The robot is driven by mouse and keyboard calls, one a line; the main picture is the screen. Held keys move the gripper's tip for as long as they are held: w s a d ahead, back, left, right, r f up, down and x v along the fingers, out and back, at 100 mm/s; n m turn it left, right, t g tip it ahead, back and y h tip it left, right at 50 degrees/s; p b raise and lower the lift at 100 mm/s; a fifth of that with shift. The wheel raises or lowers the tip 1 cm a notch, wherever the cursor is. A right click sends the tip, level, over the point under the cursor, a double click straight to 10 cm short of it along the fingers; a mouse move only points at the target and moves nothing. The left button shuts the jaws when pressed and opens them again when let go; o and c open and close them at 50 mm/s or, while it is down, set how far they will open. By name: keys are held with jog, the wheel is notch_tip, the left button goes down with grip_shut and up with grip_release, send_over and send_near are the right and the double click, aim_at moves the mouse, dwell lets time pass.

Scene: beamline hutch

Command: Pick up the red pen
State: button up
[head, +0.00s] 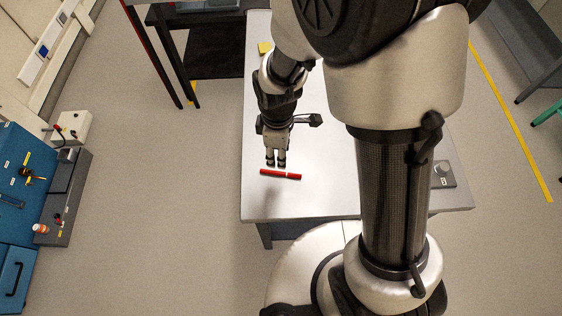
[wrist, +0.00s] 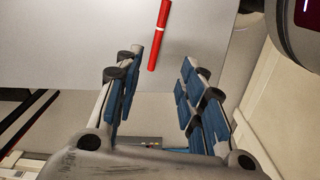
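The red pen (head: 280,174) lies on the light grey table, near its front left part, in the head view. It is red with a pale band. In the wrist view the pen (wrist: 158,36) shows at the top centre, beyond the fingertips. My gripper (head: 276,163) points down just behind the pen in the head view, and no contact shows. In the wrist view its two blue-padded fingers (wrist: 155,72) are spread apart with nothing between them.
The table (head: 330,190) is mostly bare around the pen. A blue cabinet (head: 20,190) stands at the left.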

jog(key=b, duration=0.2)
send_over(277, 172)
jog(key=f, duration=0.6)
jog(key=shift+s+d+f, duration=0.2)
jog(key=shift+s+f, duration=0.1)
jog(key=shift+s, duration=0.05)
jog(key=shift+w+a+f+b, duration=0.15)
jog(key=shift+f+b, duration=0.4)
jog(key=shift+f, duration=0.9)
jog(key=shift+w+a+f+b, duration=0.15)
jog(key=shift+f+b, duration=0.4)
jog(key=shift+f, duration=0.85)
jog(key=shift+d, duration=0.1)
jog(key=shift+c, duration=0.2)
jog(key=c, duration=0.8)
